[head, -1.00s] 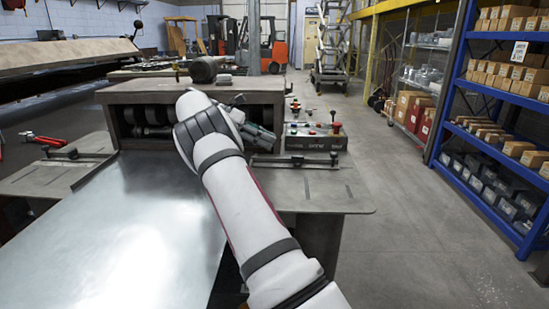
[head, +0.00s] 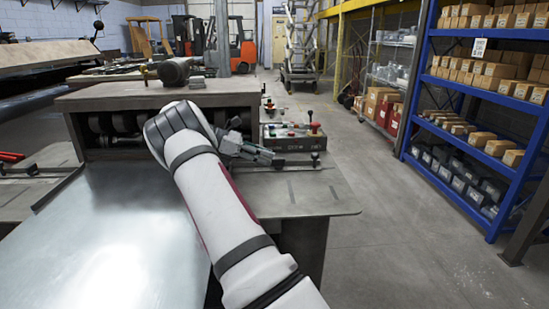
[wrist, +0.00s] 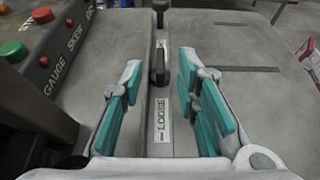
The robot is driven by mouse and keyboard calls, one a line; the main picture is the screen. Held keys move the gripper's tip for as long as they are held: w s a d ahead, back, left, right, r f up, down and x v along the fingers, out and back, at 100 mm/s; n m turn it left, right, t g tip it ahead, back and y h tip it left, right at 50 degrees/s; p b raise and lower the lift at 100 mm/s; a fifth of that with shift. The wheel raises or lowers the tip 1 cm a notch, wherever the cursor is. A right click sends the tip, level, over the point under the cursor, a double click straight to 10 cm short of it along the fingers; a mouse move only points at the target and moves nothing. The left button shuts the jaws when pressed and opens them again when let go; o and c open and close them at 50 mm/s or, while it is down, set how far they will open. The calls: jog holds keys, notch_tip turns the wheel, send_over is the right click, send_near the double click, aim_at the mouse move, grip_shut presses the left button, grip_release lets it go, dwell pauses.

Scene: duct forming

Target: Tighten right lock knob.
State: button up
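In the wrist view, a dark lock knob (wrist: 160,66) stands on a pale slotted strip on the grey table. A label reading LOOSE (wrist: 162,112) lies on the strip nearer to me. A second dark upright post (wrist: 160,12) stands at the strip's far end. My gripper (wrist: 159,78) is open, its teal-padded fingers on either side of the strip, with nothing between the pads that I can see touching. In the head view my gripper (head: 262,154) is over the right side table, beside the bar with a small dark knob (head: 315,158). My arm partly hides the bar.
A control box (head: 292,138) with coloured buttons and a red knob stands just behind the bar; it shows at the left in the wrist view (wrist: 45,45). A metal sheet (head: 120,235) lies left of my arm. Blue shelving (head: 480,110) stands right, beyond clear floor.

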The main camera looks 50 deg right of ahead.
aim_at(275, 159)
jog(key=shift+x, duration=1.9)
jog(key=shift+a, duration=0.1)
grip_shut()
